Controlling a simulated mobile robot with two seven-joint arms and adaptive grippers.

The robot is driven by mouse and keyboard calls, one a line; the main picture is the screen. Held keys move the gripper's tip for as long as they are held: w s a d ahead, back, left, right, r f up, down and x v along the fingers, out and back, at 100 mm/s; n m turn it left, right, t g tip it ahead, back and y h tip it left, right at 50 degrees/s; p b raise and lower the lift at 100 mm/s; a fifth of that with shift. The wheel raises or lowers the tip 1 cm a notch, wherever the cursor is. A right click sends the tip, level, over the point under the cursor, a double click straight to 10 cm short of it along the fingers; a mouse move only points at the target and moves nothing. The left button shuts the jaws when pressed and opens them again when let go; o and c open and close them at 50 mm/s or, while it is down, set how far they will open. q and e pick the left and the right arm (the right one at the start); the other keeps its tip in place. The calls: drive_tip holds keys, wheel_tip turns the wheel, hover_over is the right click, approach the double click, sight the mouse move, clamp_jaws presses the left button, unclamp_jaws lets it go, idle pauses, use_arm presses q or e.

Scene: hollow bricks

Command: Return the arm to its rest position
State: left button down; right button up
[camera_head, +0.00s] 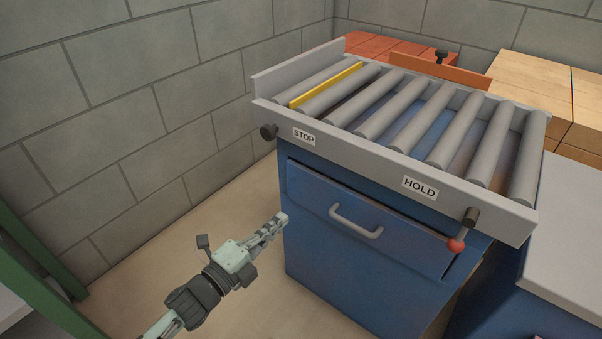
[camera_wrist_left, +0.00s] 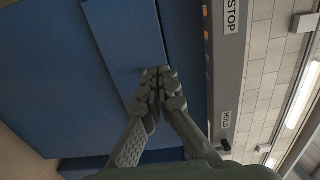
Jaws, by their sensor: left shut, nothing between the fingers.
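My left gripper (camera_head: 281,219) is in front of the left side of the blue cabinet (camera_head: 335,275), low and near its left edge. Its fingers are shut with nothing between them. In the left wrist view the closed fingertips (camera_wrist_left: 159,75) point towards the blue cabinet front (camera_wrist_left: 60,65); I cannot tell whether they touch it. The drawer with its grey handle (camera_head: 356,221) is to the right of the gripper, apart from it. My right gripper is in neither view.
A roller conveyor (camera_head: 415,187) with STOP and HOLD labels tops the cabinet. A red-knobbed lever (camera_head: 456,244) hangs at its right front. A yellow strip (camera_head: 327,85) lies among the rollers. A green frame (camera_head: 40,260) stands at left. Open floor (camera_head: 215,225) lies between wall and cabinet.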

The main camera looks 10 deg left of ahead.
use_arm(q)
drive_tip(key=s+a+f+n+g+y, duration=0.4)
drive_tip(key=a+f+n+y, duration=0.4)
drive_tip(key=a+f+n, duration=0.3)
drive_tip(key=s+a+f+n+g, duration=0.1)
drive_tip(key=s+f+n+g, duration=0.1)
drive_tip(key=s, duration=0.3)
drive_tip(key=s+a+f+n+g+y, duration=0.1)
drive_tip(key=s+a+f+n+g, duration=0.1)
drive_tip(key=s+n, duration=0.3)
drive_tip(key=s+a+f+n+g+y, duration=0.1)
drive_tip(key=s+f+n+g, duration=0.2)
drive_tip(key=s, duration=0.4)
drive_tip(key=shift+a+f+n+g, duration=0.2)
drive_tip(key=shift+f+n+g, duration=0.15)
drive_tip(key=shift+n+g, duration=0.35)
